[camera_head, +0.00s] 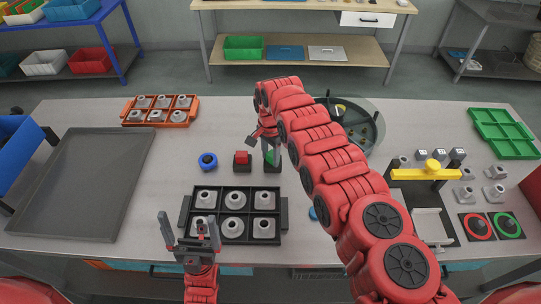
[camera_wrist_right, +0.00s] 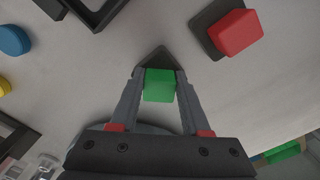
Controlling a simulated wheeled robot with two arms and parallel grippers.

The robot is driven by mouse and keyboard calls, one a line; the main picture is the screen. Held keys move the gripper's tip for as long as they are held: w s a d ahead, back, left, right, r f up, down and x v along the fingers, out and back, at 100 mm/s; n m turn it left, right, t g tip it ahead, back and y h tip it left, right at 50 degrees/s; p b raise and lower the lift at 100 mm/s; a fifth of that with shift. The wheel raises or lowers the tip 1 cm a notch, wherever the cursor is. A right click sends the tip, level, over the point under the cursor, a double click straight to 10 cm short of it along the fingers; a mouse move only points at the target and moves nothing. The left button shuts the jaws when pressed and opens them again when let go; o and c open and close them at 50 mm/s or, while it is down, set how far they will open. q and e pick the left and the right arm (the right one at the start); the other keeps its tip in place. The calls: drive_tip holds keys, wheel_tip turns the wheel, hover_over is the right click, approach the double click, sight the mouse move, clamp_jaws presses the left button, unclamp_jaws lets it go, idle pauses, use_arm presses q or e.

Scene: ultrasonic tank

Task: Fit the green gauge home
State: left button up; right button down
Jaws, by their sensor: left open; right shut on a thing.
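The green gauge (camera_head: 277,157) is a small green block at the middle of the table. My right gripper (camera_head: 270,147) is shut on it from above. In the right wrist view the green gauge (camera_wrist_right: 160,85) sits between both fingertips, over a dark square base (camera_wrist_right: 153,57). Its lower end is hidden, so I cannot tell if it is in the base or just above it. A red block (camera_head: 242,157) stands on a similar dark base to the left, apart from the gripper. My left gripper (camera_head: 190,232) is open and empty near the front edge, by a black tray.
The black tray (camera_head: 284,214) holds several grey round parts. A blue round piece (camera_head: 207,161) lies left of the red block. A grey tray (camera_head: 85,185) fills the left side. A round dark bin (camera_head: 372,128) is behind my right arm, and a yellow-handled fixture (camera_head: 430,172) stands right.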

idle(0.4)
drive_tip(key=shift+c, duration=1.5)
unclamp_jaws()
drive_tip(key=shift+r, duration=0.1)
wheel_tip(320, 180, up, 17)
drive_tip(key=b, duration=0.2)
